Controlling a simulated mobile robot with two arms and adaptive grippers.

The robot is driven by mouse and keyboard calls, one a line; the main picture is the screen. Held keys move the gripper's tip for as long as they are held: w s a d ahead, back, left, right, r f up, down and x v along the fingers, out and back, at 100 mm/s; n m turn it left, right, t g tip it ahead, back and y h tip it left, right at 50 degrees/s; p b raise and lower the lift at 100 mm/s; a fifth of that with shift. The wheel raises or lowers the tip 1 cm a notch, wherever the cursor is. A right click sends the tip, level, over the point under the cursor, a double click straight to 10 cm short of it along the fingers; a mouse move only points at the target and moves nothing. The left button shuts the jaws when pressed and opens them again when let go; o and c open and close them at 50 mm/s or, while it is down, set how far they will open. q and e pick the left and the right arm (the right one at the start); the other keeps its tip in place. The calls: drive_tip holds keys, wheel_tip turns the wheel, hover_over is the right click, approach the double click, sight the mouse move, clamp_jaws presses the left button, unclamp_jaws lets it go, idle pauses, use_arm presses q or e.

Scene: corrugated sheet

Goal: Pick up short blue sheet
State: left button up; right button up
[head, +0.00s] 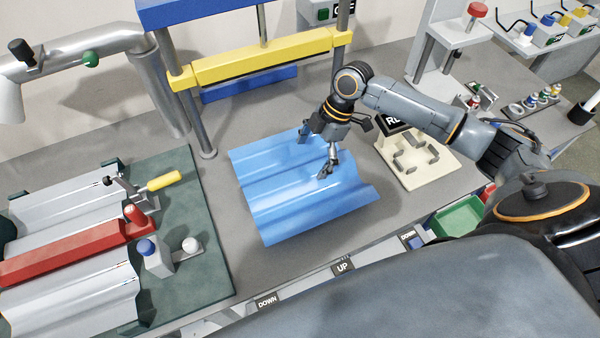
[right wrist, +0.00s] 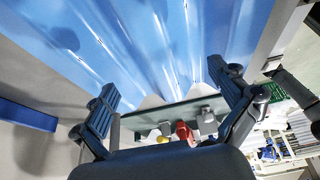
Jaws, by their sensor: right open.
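The short blue sheet (head: 300,205) is a corrugated piece lying on the grey bench in the middle of the head view. My right gripper (head: 315,154) is over its upper right part, with the fingers pointing down and spread apart. In the right wrist view the open fingers (right wrist: 165,92) reach toward the blue sheet (right wrist: 150,40), which fills the top of the picture, with nothing between them. Whether a fingertip touches the sheet I cannot tell. My left gripper is not in view.
A press with a yellow bar (head: 255,62) stands behind the sheet. A green board (head: 205,255) with grey corrugated sheets and a red clamp bar (head: 75,248) is at left. A cream block (head: 420,165) stands right of the sheet. DOWN and UP labels line the bench's front edge.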

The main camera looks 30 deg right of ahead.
sight(301, 173)
drive_tip(key=shift+a+f, duration=0.25)
drive_tip(key=shift+f, duration=0.35)
drive_tip(key=shift+w+f, duration=0.15)
drive_tip(key=shift+f, duration=0.15)
drive_tip(key=shift+a+f, duration=0.2)
drive_tip(key=shift+f, duration=0.05)
drive_tip(key=p+x, duration=0.1)
drive_tip(key=x, duration=0.2)
drive_tip(key=shift+a+f+p, duration=0.15)
drive_tip(key=shift+a+p, duration=0.05)
drive_tip(key=shift+p, duration=0.1)
drive_tip(key=shift+a+f, duration=0.15)
drive_tip(key=shift+f, duration=0.45)
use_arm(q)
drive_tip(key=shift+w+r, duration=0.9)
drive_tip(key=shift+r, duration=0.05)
use_arm(e)
drive_tip(key=shift+c, duration=1.1)
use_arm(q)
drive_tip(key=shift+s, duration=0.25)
use_arm(e)
drive_tip(key=c, duration=1.5)
